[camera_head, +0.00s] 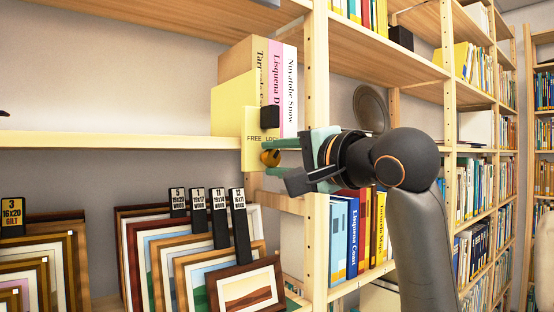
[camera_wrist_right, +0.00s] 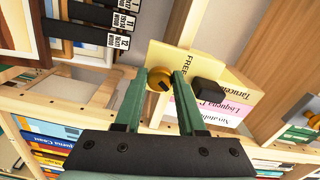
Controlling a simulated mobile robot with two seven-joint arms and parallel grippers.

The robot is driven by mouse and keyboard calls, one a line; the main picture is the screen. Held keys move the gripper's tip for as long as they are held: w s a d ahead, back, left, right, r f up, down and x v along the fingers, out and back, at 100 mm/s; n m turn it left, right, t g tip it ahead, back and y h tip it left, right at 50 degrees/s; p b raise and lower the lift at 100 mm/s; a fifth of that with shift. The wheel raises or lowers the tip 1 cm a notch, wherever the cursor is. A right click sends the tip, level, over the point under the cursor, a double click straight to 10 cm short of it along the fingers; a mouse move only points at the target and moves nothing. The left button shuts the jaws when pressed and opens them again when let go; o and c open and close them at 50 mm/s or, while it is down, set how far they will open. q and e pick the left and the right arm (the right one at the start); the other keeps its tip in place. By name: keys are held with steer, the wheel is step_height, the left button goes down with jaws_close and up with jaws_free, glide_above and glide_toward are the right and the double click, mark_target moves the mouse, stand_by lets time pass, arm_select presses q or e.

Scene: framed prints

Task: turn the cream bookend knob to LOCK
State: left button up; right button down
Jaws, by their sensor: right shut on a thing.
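The cream bookend (camera_head: 254,142) stands at the shelf's right end against upright books and bears the words FREE and LOCK. Its round brass-coloured knob (camera_head: 269,158) sits low on its front face, below the lettering. My right gripper (camera_head: 277,157) reaches in from the right, its green fingers shut on the knob, one on each side. In the right wrist view the knob (camera_wrist_right: 159,79) sits between the fingertips, with a dark mark on its face. I cannot tell which word the mark faces. A black block (camera_head: 270,117) is on the bookend above the lettering.
Books (camera_head: 289,85) stand behind the bookend. A wooden shelf upright (camera_head: 317,100) is just right of it. Framed prints (camera_head: 195,260) with black label tags fill the space below. The shelf board (camera_head: 100,140) left of the bookend is empty.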

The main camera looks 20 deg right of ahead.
steer(key=shift+m, duration=1.1)
steer(key=c, duration=0.5)
jaws_free()
steer(key=shift+s, duration=0.1)
